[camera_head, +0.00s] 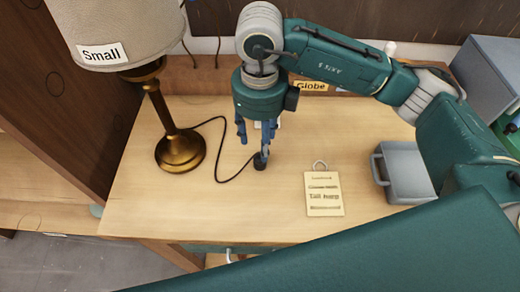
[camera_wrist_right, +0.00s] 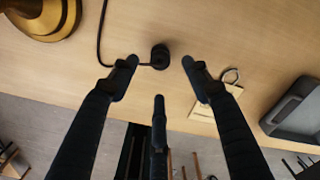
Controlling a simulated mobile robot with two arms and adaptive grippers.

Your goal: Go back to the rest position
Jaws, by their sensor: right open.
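My right gripper (camera_head: 254,140) points down over the wooden desk (camera_head: 260,220), with its fingers spread and nothing held. In the right wrist view its fingers (camera_wrist_right: 160,82) stand apart around empty space. The black plug (camera_head: 260,162) at the end of the lamp's cord lies on the desk by the fingertips. The plug (camera_wrist_right: 159,56) shows just beyond the fingers in the wrist view, apart from them. The brass lamp (camera_head: 180,150) with a beige shade (camera_head: 115,25) labelled "Small" stands upright to the left. My left gripper is not in view.
A paper tag (camera_head: 323,195) reading "Tall lamp" lies right of the gripper. A grey tray (camera_head: 403,172) stands farther right, with a grey box (camera_head: 487,75) behind it. A "Globe" label (camera_head: 312,86) is at the back. The desk's front middle is clear.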

